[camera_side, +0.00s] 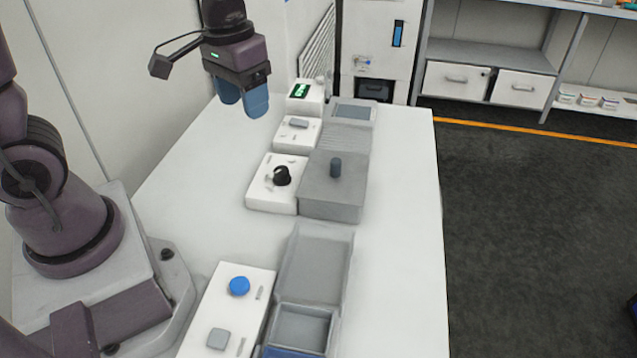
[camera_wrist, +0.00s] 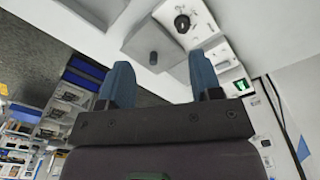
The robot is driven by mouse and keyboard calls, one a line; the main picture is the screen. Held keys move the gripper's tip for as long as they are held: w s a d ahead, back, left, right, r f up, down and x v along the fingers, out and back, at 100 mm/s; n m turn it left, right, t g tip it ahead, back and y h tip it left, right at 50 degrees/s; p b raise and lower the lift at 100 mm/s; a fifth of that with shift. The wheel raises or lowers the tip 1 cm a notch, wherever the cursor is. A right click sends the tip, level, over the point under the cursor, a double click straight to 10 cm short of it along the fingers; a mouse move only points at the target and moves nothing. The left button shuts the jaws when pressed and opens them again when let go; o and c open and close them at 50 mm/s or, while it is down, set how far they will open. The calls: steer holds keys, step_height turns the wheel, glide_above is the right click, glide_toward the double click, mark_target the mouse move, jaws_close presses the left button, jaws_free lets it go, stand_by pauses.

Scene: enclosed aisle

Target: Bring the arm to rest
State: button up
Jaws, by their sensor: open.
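My gripper (camera_side: 243,101) hangs above the far left part of the white table (camera_side: 402,200), fingers pointing down. In the wrist view my gripper (camera_wrist: 160,82) shows two blue fingers spread apart with nothing between them. It is open and empty, clear of the devices on the table. My purple arm comes in from the left in the side view.
A grey box with a dark peg (camera_side: 336,168) and a white box with a black knob (camera_side: 281,176) stand mid-table. A white panel with a blue button (camera_side: 239,286) and an open grey case (camera_side: 303,325) lie nearer. The table's right strip is clear.

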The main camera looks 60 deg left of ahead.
steer(key=s+d+r+m+t, duration=0.2)
steer(key=s+d+r+t, duration=0.2)
steer(key=s+r, duration=0.4)
steer(key=shift+s+r+t, duration=0.35)
steer(key=shift+r+t, duration=0.05)
steer(key=shift+r, duration=0.4)
